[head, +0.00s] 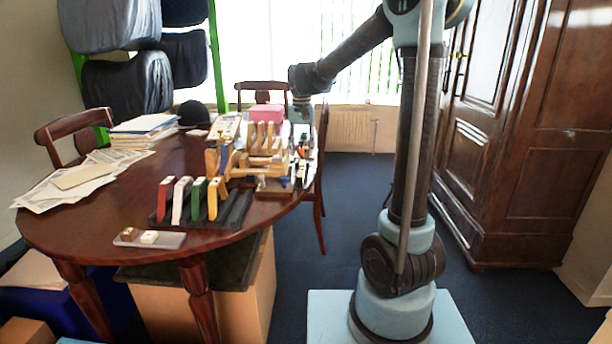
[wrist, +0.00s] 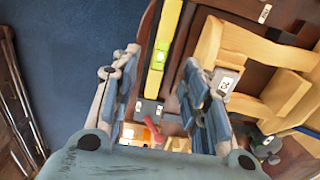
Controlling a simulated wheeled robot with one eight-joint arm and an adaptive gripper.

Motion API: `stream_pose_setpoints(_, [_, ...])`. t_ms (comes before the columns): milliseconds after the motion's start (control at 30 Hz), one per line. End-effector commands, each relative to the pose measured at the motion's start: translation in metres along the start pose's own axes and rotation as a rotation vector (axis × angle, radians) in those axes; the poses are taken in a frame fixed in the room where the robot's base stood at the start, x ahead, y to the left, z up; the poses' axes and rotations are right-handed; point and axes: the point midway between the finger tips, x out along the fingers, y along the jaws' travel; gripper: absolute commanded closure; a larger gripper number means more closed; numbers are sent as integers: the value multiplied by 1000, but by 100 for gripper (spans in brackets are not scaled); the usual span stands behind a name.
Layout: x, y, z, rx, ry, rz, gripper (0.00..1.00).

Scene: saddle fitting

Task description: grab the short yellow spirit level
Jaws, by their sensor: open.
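A yellow spirit level (wrist: 170,28) with a green vial shows in the wrist view, running from the top edge down between my fingers. My gripper (wrist: 160,70) is open, with one finger on each side of the level and a visible gap to each. Its upper end is cut off by the frame, so I cannot tell its full length. In the head view my gripper (head: 300,112) is over the far right part of the table, and I cannot make out the level there.
A wooden rack (wrist: 262,50) stands right of the level. The round table (head: 100,215) also holds a dark stand with coloured blocks (head: 205,208), papers (head: 85,178) and a small tray (head: 150,239). A chair (head: 319,165) is close to the table's right edge.

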Motion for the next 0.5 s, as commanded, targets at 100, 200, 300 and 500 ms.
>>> stream_pose_setpoints(100, [19, -1, 0, -2, 0, 0, 58])
stream_pose_setpoints(200, [31, -1, 0, -2, 0, 0, 58])
stream_pose_setpoints(300, [38, -1, 0, -2, 0, 0, 58])
stream_pose_setpoints(500, [49, -1, -1, -1, 0, 0, 58])
